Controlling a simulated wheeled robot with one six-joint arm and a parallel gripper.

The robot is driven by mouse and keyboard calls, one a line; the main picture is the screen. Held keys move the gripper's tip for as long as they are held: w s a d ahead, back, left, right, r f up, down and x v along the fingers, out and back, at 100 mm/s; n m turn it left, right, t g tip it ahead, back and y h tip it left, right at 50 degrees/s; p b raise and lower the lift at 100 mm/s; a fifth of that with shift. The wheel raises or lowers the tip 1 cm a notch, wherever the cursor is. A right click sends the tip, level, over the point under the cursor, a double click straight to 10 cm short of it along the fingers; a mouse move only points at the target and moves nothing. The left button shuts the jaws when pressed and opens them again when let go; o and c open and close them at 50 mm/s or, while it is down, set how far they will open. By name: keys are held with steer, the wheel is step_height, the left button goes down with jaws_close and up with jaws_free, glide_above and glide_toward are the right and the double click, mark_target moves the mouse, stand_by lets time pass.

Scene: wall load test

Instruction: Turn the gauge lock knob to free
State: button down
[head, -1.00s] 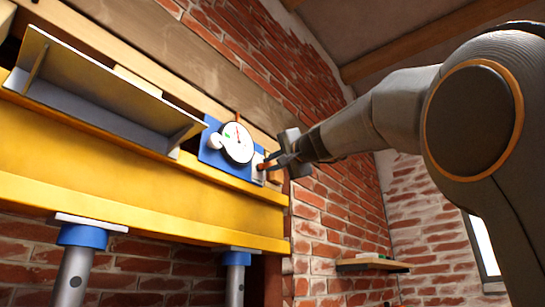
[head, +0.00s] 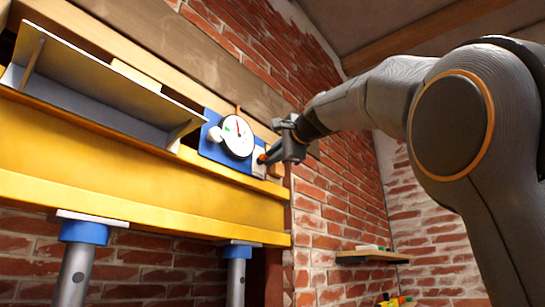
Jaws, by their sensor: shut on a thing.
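The round white dial gauge (head: 237,136) with a red needle and a small green mark sits on a blue plate (head: 211,150) on the yellow beam. At the plate's right end is a pale block (head: 258,163) with the small orange-red lock knob (head: 262,158) in front of it. My gripper (head: 268,155) reaches in from the right and is shut on the knob. The fingers hide most of the knob, so its setting cannot be read.
A grey angled steel piece (head: 95,90) lies along the beam (head: 130,185), left of the gauge. Blue-topped props (head: 85,233) stand under the beam. A small wall shelf (head: 370,257) is at lower right. Brick wall rises behind; the space below my arm is free.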

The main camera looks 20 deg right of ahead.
steer(key=c, duration=1.7)
jaws_free()
steer(key=shift+a, duration=0.1)
steer(key=b+v, duration=0.3)
steer(key=v, duration=0.4)
steer(key=shift+s+b, duration=0.4)
